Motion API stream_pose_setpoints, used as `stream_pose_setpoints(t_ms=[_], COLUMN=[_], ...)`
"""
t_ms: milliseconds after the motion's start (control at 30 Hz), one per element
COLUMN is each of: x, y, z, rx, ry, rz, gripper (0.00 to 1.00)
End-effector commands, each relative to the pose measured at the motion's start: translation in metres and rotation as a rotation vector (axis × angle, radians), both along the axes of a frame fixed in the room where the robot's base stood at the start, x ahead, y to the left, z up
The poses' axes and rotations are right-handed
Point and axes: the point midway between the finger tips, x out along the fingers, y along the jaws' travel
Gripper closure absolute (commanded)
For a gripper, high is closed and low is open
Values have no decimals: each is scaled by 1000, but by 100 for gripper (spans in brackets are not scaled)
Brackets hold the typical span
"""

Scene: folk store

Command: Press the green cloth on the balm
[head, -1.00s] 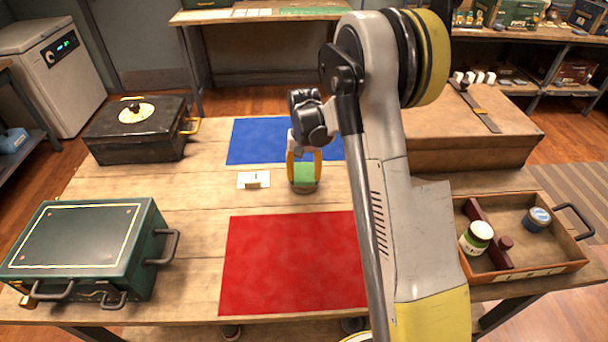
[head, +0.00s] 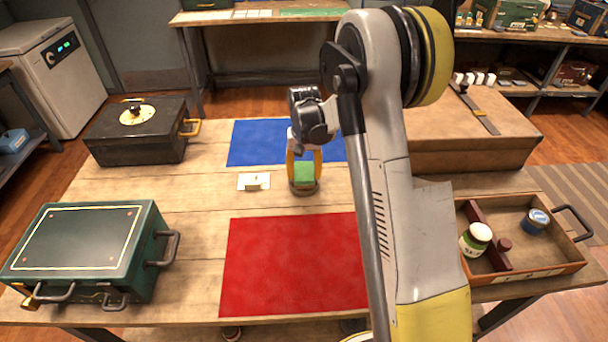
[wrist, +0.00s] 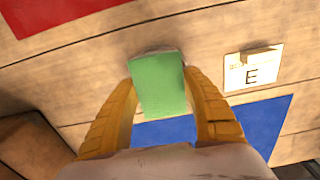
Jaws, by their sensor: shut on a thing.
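The green cloth (head: 304,173) is a small green block-like piece between the two yellow fingers of my gripper (head: 304,177). In the wrist view the green cloth (wrist: 159,84) sits between the fingertips of my gripper (wrist: 160,92), which are shut on it. It is over the bare wood between the blue and red mats. A dark rounded edge shows just beneath the cloth; I cannot tell what it is. A white jar with a green label (head: 475,240) and a blue tin (head: 536,221) stand in the wooden tray at right; I cannot tell which is the balm.
The wooden tray (head: 529,276) has a dark divider. A card marked E (wrist: 251,75) lies beside my gripper. The red mat (head: 292,262) and blue mat (head: 256,142) are clear. A green case (head: 82,241), a black case (head: 137,142) and a large brown box (head: 465,129) occupy the table.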

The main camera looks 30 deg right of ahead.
Motion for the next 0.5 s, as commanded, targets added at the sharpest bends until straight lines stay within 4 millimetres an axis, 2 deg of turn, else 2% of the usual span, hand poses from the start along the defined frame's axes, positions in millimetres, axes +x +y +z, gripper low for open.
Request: stream_pose_setpoints(t_ms=[33,500], x=[0,0], y=[0,0], z=[8,49], rx=[0,0], ry=[0,0], rz=[0,0], gripper=[79,79])
